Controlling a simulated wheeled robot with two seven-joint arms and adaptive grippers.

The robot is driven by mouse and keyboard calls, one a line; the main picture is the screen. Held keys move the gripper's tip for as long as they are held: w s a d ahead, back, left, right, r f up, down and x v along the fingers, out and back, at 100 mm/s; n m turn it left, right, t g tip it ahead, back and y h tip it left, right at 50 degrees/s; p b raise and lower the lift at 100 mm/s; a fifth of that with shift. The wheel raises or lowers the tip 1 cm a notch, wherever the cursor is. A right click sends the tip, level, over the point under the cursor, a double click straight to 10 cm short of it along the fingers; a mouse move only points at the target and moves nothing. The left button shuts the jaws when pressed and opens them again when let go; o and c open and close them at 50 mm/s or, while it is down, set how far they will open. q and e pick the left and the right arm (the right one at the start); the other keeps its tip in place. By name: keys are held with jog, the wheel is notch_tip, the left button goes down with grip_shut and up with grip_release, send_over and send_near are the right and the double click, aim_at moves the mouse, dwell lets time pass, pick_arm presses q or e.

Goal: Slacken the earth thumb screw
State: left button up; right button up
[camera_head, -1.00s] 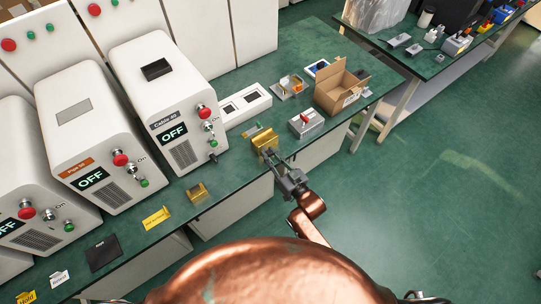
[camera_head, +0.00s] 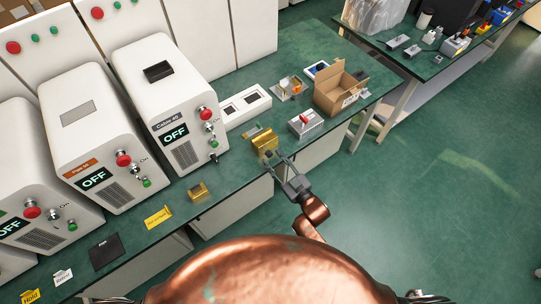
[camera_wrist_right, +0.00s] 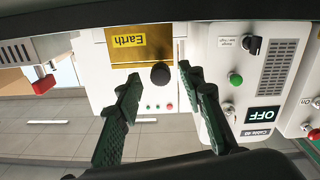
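The earth thumb screw (camera_wrist_right: 160,74) is a round black knob on the gold block (camera_wrist_right: 118,55), which carries an upside-down yellow "Earth" label (camera_wrist_right: 141,41) in the wrist view. In the head view the gold block (camera_head: 264,139) stands near the bench's front edge, with the dark knob (camera_head: 268,154) on its near side. My right gripper (camera_head: 279,163) is open in front of the block. In the wrist view its two dark fingers (camera_wrist_right: 161,78) spread to either side of the knob, with visible gaps. I cannot tell the remaining depth. My left gripper is out of view.
White cabinets with OFF displays, including the Cable 40 cabinet (camera_head: 165,90), line the left of the bench. A grey box with a red switch (camera_head: 305,123) and an open cardboard box (camera_head: 340,90) stand right of the block. A smaller gold block (camera_head: 198,191) lies left.

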jog(key=p+v, duration=0.1)
jog(key=v, duration=0.3)
jog(key=shift+s+d+p, duration=0.1)
jog(key=shift+p, duration=0.25)
